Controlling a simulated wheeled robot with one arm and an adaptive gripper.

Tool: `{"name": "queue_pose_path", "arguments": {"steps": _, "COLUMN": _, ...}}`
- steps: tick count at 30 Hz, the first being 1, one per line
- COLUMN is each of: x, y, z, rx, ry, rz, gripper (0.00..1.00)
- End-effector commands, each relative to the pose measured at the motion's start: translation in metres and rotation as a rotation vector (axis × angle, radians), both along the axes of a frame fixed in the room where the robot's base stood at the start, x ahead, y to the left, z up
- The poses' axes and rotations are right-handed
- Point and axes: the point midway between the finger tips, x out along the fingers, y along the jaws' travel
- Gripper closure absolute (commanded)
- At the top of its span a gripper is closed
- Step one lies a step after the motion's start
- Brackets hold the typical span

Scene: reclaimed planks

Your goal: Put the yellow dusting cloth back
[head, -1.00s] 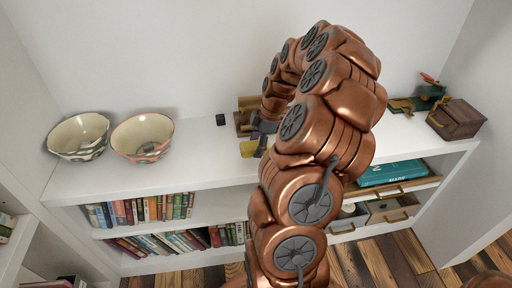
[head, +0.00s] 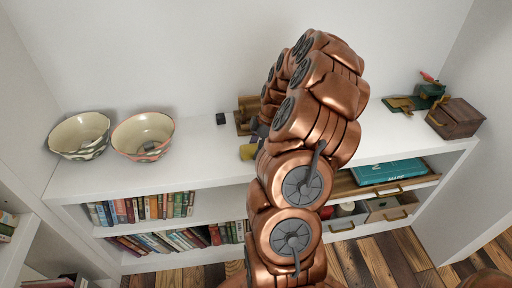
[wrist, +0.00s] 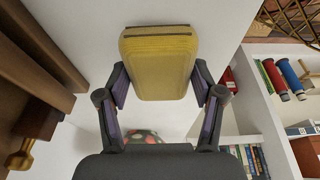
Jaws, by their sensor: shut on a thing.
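The yellow dusting cloth (wrist: 158,62) is a folded, thick, rounded pad between the two fingers of my gripper (wrist: 160,85) in the wrist view. The fingers are shut on its sides. My gripper (head: 258,136) is mostly hidden there behind my copper arm. I cannot tell from these views whether the cloth touches the surface.
A wooden box (head: 243,122) stands behind the gripper, with a small black block (head: 220,119) beside it. Two patterned bowls (head: 80,135) (head: 143,136) stand at left. A dark wooden box (head: 455,118) stands at right. Books (head: 140,208) fill the lower shelves.

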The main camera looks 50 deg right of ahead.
Motion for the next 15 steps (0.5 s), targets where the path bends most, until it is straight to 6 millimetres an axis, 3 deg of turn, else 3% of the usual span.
{"name": "queue_pose_path", "arguments": {"steps": 2, "x": 0.0001, "y": 0.0001, "z": -0.0033, "rx": 0.000, "ry": 0.000, "rz": 0.000, "gripper": 0.66}}
{"name": "queue_pose_path", "arguments": {"steps": 3, "x": 0.0001, "y": 0.0001, "z": -0.0034, "rx": 0.000, "ry": 0.000, "rz": 0.000, "gripper": 0.32}}
{"name": "queue_pose_path", "arguments": {"steps": 10, "x": 0.0000, "y": 0.0000, "z": -0.0022, "rx": 0.000, "ry": 0.000, "rz": 0.000, "gripper": 0.08}}
{"name": "queue_pose_path", "arguments": {"steps": 15, "x": 0.0000, "y": 0.0002, "z": -0.0022, "rx": 0.000, "ry": 0.000, "rz": 0.000, "gripper": 0.08}}
